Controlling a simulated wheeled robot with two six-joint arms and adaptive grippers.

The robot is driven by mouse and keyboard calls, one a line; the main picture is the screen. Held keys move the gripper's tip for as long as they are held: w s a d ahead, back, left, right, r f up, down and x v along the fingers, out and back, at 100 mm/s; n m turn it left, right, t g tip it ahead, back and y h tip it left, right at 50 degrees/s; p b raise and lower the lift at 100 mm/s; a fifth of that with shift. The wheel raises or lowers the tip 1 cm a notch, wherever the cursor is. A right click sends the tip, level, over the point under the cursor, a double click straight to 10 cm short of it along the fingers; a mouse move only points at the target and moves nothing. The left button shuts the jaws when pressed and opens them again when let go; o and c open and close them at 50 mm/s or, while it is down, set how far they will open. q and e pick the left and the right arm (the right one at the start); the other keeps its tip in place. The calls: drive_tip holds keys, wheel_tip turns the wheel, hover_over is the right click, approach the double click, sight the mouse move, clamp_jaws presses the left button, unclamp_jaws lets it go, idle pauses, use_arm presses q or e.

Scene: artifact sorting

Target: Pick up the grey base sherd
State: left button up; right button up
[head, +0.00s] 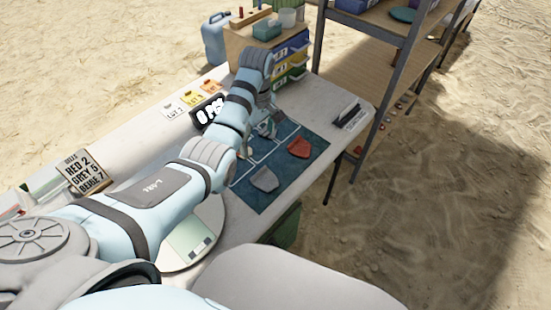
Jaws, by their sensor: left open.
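A grey sherd (264,179) lies on the near part of a dark blue mat (247,200) with pale lines. A red sherd (299,147) lies on the same mat, farther back and to the right. My left arm reaches over the table from the left, and my left gripper (267,129) is open above the far part of the mat, beyond the grey sherd and apart from it. The arm hides the mat's left side. My right gripper is not in view.
A round scale (209,213) stands on the table near my arm. Behind are a black display (208,111), small cards (194,97) and a drawer unit (291,62). A dark tray (352,115) lies at the right edge. A metal shelf (388,65) stands beyond the table.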

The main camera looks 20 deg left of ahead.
use_arm(q)
wheel_tip(320, 180, down, 2)
drive_tip(key=b, duration=0.2)
hover_over(259, 173)
drive_tip(key=f, duration=0.5)
drive_tip(key=shift+w+a+f, duration=0.2)
drive_tip(key=shift+a+f, duration=0.05)
drive_tip(key=shift+a, duration=0.1)
drive_tip(key=f, duration=0.2)
drive_tip(key=f+b, duration=0.1)
drive_tip(key=f, duration=0.1)
drive_tip(key=f+b, duration=0.1)
drive_tip(key=f, duration=0.1)
drive_tip(key=shift+d, duration=0.4)
drive_tip(key=shift+f, duration=0.3)
drive_tip(key=shift+s+r, duration=0.1)
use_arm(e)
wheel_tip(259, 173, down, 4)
use_arm(q)
drive_tip(key=c, duration=1.3)
drive_tip(key=shift+o, duration=0.2)
